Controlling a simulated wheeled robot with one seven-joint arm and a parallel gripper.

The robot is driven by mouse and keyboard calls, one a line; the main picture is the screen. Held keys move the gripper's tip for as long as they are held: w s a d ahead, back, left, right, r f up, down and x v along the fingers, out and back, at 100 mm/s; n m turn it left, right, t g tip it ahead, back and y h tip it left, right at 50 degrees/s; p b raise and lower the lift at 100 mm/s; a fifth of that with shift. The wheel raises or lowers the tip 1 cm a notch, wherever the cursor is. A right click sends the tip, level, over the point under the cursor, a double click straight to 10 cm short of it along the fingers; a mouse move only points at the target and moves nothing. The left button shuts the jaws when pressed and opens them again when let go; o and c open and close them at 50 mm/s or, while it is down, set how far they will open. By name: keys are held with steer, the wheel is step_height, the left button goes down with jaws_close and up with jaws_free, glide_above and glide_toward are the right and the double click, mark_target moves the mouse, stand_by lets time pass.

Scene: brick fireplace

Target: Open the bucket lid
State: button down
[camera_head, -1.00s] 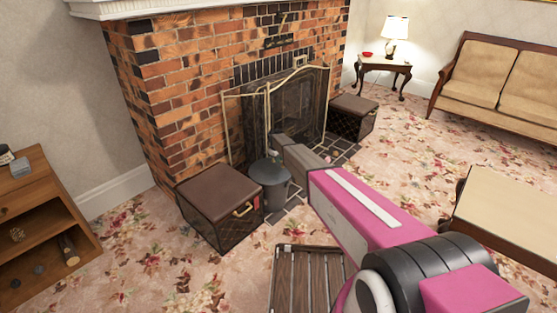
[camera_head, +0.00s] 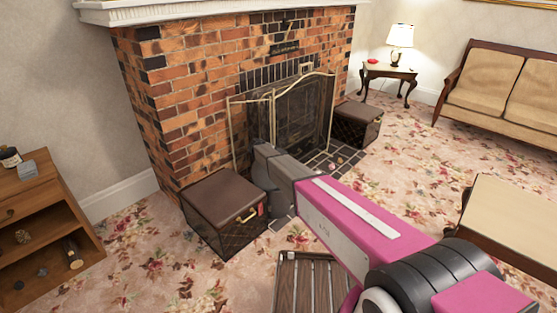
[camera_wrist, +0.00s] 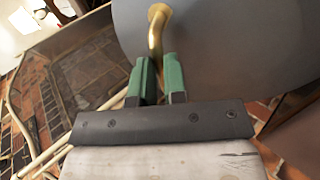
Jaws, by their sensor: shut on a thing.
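In the wrist view the bucket lid (camera_wrist: 235,50) is a large smooth grey surface filling the upper right. A curved brass handle (camera_wrist: 156,25) stands out from it. My gripper (camera_wrist: 158,75) has its two green fingers shut on the lower end of this handle. In the head view the end of my arm is over the bucket's place, between the brown box and the fireplace screen. It hides most of the bucket, and I cannot tell there how far the lid is tilted.
A brown box (camera_head: 224,202) stands close left of the bucket's place. The fireplace screen (camera_head: 300,115) is just behind, and a second box (camera_head: 358,122) is farther right. A slatted wooden piece (camera_head: 300,283) lies in front. Patterned carpet is open to the right.

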steer(key=s+a+t+h, duration=0.7)
steer(key=s+a, duration=0.6)
steer(key=s, duration=0.4)
steer(key=shift+s+a+r+t, duration=0.3)
steer(key=shift+s+a+t, duration=0.05)
steer(key=shift+t, duration=0.65)
steer(key=c, duration=1.2)
jaws_free()
steer(key=shift+f, duration=0.1)
steer(key=shift+o, duration=0.2)
